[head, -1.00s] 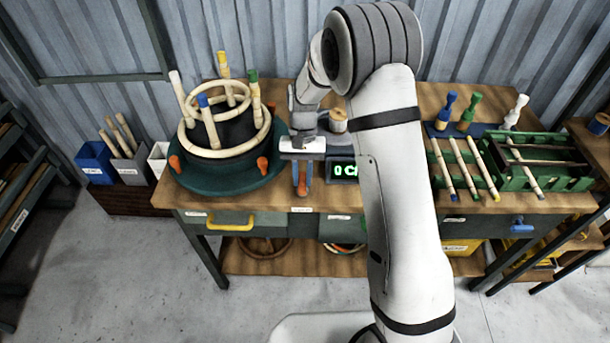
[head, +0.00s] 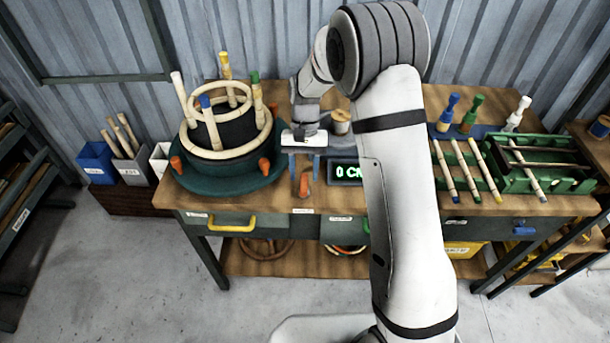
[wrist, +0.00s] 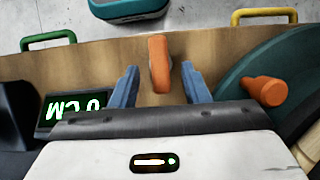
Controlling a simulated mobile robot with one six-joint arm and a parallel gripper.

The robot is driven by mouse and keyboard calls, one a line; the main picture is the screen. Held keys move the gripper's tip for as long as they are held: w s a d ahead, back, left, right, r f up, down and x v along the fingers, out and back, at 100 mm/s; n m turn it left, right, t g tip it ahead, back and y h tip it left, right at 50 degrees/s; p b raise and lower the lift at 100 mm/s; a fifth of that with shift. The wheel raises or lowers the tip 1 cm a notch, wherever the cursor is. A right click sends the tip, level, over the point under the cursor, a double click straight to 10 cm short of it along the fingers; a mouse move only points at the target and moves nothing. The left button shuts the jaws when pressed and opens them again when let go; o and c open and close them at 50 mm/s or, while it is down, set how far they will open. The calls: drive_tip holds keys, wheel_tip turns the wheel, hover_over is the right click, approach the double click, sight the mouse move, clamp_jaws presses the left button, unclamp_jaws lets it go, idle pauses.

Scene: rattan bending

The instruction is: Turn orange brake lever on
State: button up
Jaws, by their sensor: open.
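The orange brake lever (head: 305,184) stands at the front edge of the wooden workbench, left of the small display. It also shows upright in the wrist view (wrist: 159,62). My gripper (head: 304,173) is above and behind the lever, with its two blue fingers pointing down toward it. In the wrist view my gripper (wrist: 158,82) is open, with one finger on each side of the lever and visible gaps on both sides. Nothing is held. The lever's base is partly hidden in the wrist view.
A green turntable (head: 235,182) with pegs, cane rings and orange knobs (wrist: 265,90) stands close to the left. A display (head: 346,173) reading 0 CM is on the right. A green rack (head: 530,180) and several sticks lie farther right. A yellow drawer handle (head: 232,223) juts out below.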

drive_tip(key=v, duration=0.6)
idle(0.3)
drive_tip(key=s+d+r+t, duration=0.4)
drive_tip(key=s+d+r, duration=0.5)
drive_tip(key=s+r, duration=0.1)
drive_tip(key=s+d+r+t, duration=0.1)
drive_tip(key=s+d, duration=0.2)
drive_tip(key=s, duration=0.3)
drive_tip(key=s+d+t, duration=0.2)
drive_tip(key=s, duration=0.5)
drive_tip(key=shift+d+r+n, duration=0.3)
drive_tip(key=shift+d+r, duration=0.1)
drive_tip(key=shift+s+d+f, duration=0.1)
drive_tip(key=shift+s+f, duration=0.05)
drive_tip(key=shift+s, duration=0.15)
drive_tip(key=shift+c, duration=0.6)
